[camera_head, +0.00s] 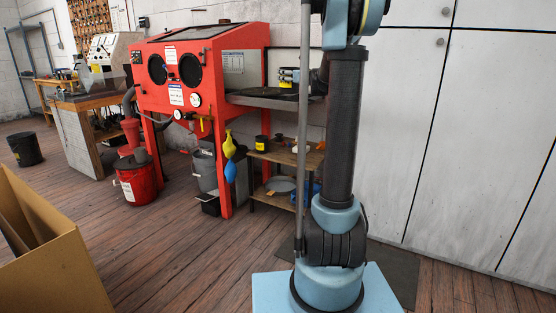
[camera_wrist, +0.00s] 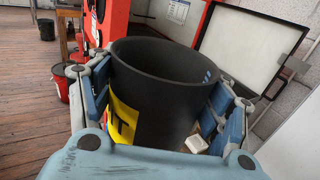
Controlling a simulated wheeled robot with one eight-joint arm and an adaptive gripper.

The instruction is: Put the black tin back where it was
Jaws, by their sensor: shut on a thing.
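My gripper (camera_wrist: 160,98) is shut on a black tin (camera_wrist: 165,75) with a yellow label. In the wrist view the tin is upright or nearly so, open at the top, with blue finger pads on both sides. In the head view my gripper (camera_head: 289,77) is small and partly behind my arm, at the dark side shelf of the red cabinet (camera_head: 268,99). I cannot tell whether the held tin touches that shelf. A similar black tin with a yellow label (camera_head: 262,143) stands on the wooden stand (camera_head: 285,155) below.
The red blasting cabinet (camera_head: 205,62) stands left of my gripper. A yellow and a blue item (camera_head: 229,158) hang at its front leg. A red bucket (camera_head: 137,183) and cardboard box (camera_head: 50,255) are farther left. White wall panels (camera_head: 450,110) close off the right. Floor between is clear.

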